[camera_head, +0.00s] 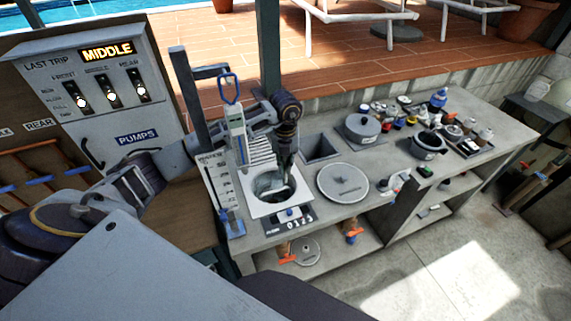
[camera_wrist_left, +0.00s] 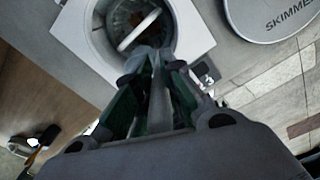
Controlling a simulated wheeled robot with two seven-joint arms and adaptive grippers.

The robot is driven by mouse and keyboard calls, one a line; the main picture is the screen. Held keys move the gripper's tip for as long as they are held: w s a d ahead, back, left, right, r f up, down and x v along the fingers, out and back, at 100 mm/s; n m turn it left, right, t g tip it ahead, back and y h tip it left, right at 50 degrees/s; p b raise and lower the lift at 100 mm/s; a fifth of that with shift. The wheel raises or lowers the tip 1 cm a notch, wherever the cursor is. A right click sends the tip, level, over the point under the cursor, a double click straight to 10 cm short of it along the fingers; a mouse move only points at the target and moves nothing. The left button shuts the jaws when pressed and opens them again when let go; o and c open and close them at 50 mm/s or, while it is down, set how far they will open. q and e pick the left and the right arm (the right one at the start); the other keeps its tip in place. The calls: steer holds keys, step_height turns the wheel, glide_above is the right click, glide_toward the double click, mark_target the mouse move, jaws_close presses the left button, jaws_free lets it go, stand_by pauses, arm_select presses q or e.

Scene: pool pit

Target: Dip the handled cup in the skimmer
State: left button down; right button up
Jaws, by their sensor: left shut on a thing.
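The skimmer opening is a round well in a white square plate (camera_head: 258,207) on the grey counter; the plate also shows in the left wrist view (camera_wrist_left: 78,30). My left gripper (camera_head: 285,166) points down over the well. In the left wrist view its fingers (camera_wrist_left: 155,68) are shut on a pale, narrow part of the handled cup. The cup's whitish rim (camera_wrist_left: 139,30) shows tilted across the well's mouth; how deep it sits, and whether it holds water, I cannot tell. My right gripper is not in view.
The round skimmer lid (camera_head: 343,182) lies on the counter right of the well. Pots and small items crowd the right.

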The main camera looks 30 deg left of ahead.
mark_target(285, 182)
arm_select(q)
steer(key=shift+f, duration=0.15)
steer(key=shift+f+b, duration=0.85)
steer(key=shift+f, duration=0.45)
steer(key=shift+f+b, duration=0.4)
steer(key=shift+f, duration=0.35)
steer(key=shift+f+b, duration=0.6)
steer(key=shift+f, duration=0.25)
steer(key=shift+f+b, duration=1.3)
steer(key=shift+f, duration=0.65)
step_height(285, 182, down, 9)
steer(key=b, duration=0.5)
steer(key=shift+r+b, duration=0.2)
steer(key=shift+b, duration=0.15)
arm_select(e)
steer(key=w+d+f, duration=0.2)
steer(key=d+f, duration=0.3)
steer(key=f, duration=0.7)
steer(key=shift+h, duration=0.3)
